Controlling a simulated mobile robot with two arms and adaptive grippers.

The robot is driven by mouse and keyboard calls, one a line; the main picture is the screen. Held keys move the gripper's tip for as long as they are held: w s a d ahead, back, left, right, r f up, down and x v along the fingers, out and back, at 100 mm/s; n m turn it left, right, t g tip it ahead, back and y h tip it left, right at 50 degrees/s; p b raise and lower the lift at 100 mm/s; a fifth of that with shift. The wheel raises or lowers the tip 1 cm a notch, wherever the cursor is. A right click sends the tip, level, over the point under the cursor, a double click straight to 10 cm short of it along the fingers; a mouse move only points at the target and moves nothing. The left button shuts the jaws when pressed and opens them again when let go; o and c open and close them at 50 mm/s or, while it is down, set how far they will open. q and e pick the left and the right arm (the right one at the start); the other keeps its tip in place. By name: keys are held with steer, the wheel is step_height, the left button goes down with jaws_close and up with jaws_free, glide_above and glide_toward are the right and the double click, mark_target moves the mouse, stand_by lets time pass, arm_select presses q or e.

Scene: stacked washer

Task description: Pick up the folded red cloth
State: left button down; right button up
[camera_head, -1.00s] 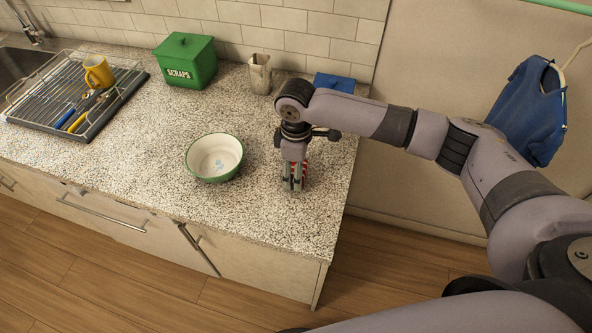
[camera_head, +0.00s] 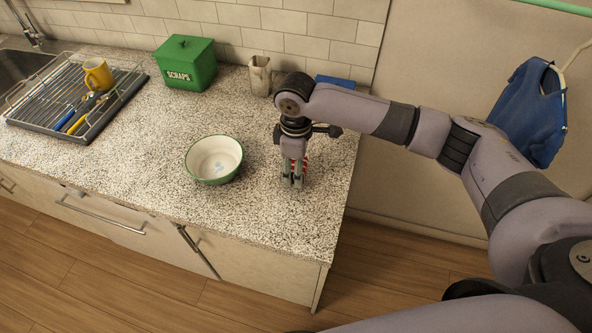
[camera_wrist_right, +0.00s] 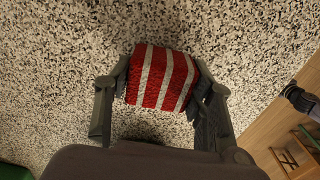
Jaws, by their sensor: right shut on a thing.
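The folded red cloth (camera_wrist_right: 162,78) has white stripes and shows in the right wrist view between the two fingers of my right gripper (camera_wrist_right: 163,86). Both fingers touch its sides, and the gripper is shut on it. In the head view my right gripper (camera_head: 293,180) points down at the counter, right of the bowl. Only a small strip of the cloth (camera_head: 305,164) shows there behind the fingers. Whether the cloth touches the counter or is slightly lifted, I cannot tell. My left gripper is not in view.
A green-rimmed white bowl (camera_head: 214,159) stands just left of the gripper on the speckled counter (camera_head: 130,165). A green scraps bin (camera_head: 186,63), a jug-like container (camera_head: 260,75) and a blue item (camera_head: 335,82) are at the back. A dish rack (camera_head: 75,95) is far left.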

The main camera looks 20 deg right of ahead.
step_height(320, 180, up, 18)
steer(key=b, duration=0.2)
steer(key=shift+r, duration=0.2)
steer(key=o, duration=0.5)
steer(key=c, duration=0.4)
steer(key=shift+f, duration=0.1)
steer(key=s+d+f+m, duration=0.1)
steer(key=s+f+m, duration=0.2)
steer(key=s+m, duration=0.1)
steer(key=s+d+f+m, duration=0.1)
steer(key=s+f+m, duration=0.2)
steer(key=s+m, duration=0.1)
steer(key=s+d+f+m, duration=0.2)
steer(key=s+f+m, duration=0.1)
steer(key=s, duration=0.3)
steer(key=shift+f+m, duration=0.15)
steer(key=shift+m, duration=0.45)
